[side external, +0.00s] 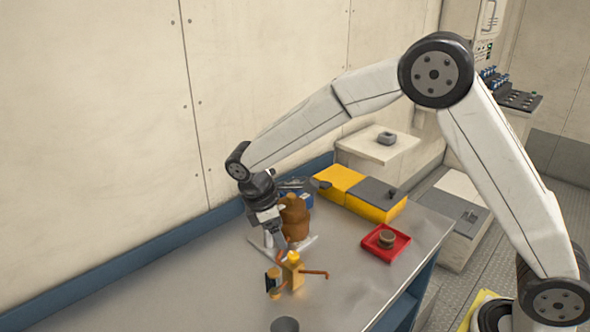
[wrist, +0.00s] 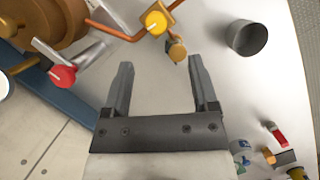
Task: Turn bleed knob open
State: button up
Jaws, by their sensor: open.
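A yellow round knob (side external: 294,257) sits on a brass fitting with copper pipe on the bench; it also shows at the top of the wrist view (wrist: 155,22), with a pale line across its face. A red knob (wrist: 63,76) with a pale line shows at left in the wrist view. No label tells which one is the bleed knob. My gripper (wrist: 160,62) is open and empty, with its fingers apart from both knobs; the yellow one lies beyond the fingertips. In the side view my gripper (side external: 279,243) hangs over the fittings and partly hides them.
A brown rounded body (side external: 296,217) stands just behind the fittings. A dark cup (side external: 285,324) stands at the front edge of view. A red tray (side external: 404,243) and a yellow and grey box (side external: 375,211) lie to the right. The bench (side external: 165,285) is clear at left.

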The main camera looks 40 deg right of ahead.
aim_at(292, 254)
jog(key=shift+w+r+n+h, duration=0.15)
jog(key=shift+w+n+h, duration=0.15)
jog(key=shift+h, duration=0.2)
jog(key=shift+s, duration=0.1)
jog(key=shift+x, duration=3.9)
jog(key=shift+s+a, duration=0.1)
jog(key=shift+s, duration=0.05)
grip_shut()
